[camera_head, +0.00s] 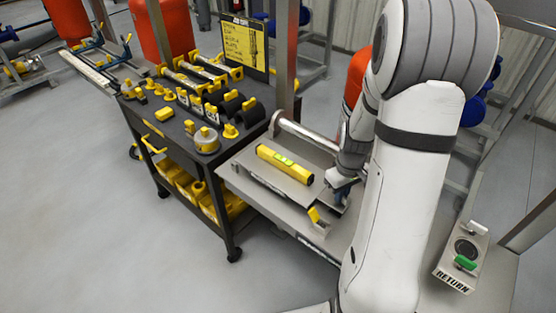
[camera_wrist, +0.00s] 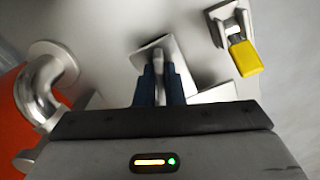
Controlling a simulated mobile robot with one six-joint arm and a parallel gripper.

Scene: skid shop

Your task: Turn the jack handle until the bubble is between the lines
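A yellow spirit level (camera_head: 272,155) with a green vial lies on a grey metal plate on the bench. The bubble is too small to read against its lines. My gripper (camera_head: 342,190) is low beside the plate's right end, partly behind my arm. In the wrist view its two dark blue fingers (camera_wrist: 160,82) stand slightly apart with a narrow grey piece (camera_wrist: 158,60) between them. I cannot tell whether they press on it. A yellow-gripped lever (camera_head: 314,215) on a metal bracket stands near the plate's front corner; its yellow grip (camera_wrist: 245,58) is apart from the fingers.
A grey bent pipe (camera_head: 305,133) runs behind the plate; its elbow (camera_wrist: 55,80) is at left in the wrist view. A dark cart (camera_head: 165,128) with yellow parts stands left. A RETURN box (camera_head: 455,275) with a green knob is at right. An upright post (camera_head: 286,60) rises behind.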

